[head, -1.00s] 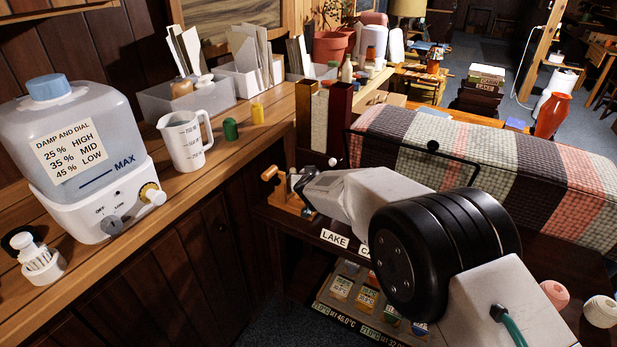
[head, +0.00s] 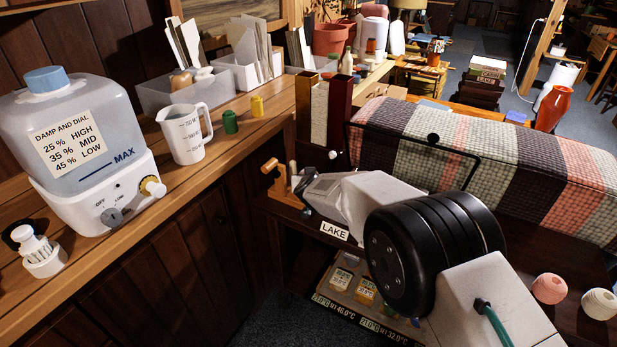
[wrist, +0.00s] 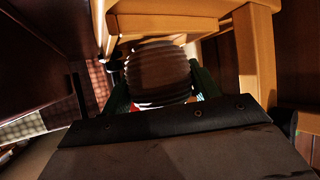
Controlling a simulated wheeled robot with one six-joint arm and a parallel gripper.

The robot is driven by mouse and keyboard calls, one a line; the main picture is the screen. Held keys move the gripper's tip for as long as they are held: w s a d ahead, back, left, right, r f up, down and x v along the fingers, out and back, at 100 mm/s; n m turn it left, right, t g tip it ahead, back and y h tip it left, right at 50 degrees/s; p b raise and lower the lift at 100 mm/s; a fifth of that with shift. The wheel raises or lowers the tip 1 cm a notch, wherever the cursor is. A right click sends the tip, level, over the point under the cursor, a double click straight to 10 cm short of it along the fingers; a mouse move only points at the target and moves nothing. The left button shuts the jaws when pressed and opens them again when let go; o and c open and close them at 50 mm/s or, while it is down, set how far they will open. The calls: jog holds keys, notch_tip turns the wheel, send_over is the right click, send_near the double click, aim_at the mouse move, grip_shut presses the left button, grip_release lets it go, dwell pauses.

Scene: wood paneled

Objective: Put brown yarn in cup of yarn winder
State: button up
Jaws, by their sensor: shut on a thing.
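The brown yarn (wrist: 158,72), a dark ribbed ball, sits between the green fingers of my gripper (wrist: 162,88) in the wrist view. My gripper is shut on it. The wooden yarn winder (head: 281,188) stands at the left end of the dark shelf in the head view, with a crank handle at its top left. In the wrist view its light wooden frame (wrist: 257,60) is close above and to the right of the yarn. In the head view my arm reaches to the winder and hides the fingers and the yarn. The winder's cup cannot be made out.
A striped woven cloth roll (head: 480,165) lies behind my arm. A pink yarn ball (head: 549,288) and a cream yarn ball (head: 599,304) rest at the right. The wooden counter (head: 225,160) holds a humidifier (head: 85,140) and a measuring jug (head: 186,134).

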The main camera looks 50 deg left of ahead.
jog(key=shift+f, duration=0.45)
dwell(0.3)
jog(key=o, duration=1.1)
jog(key=shift+a+f, duration=0.1)
jog(key=shift+c, duration=0.2)
jog(key=shift+w+d, duration=0.25)
jog(key=shift+s+a+v, duration=0.1)
jog(key=shift+s+v, duration=0.1)
jog(key=shift+v, duration=1.75)
jog(key=shift+s+a+v, duration=0.1)
jog(key=shift+s+v, duration=0.05)
jog(key=shift+v, duration=1.85)
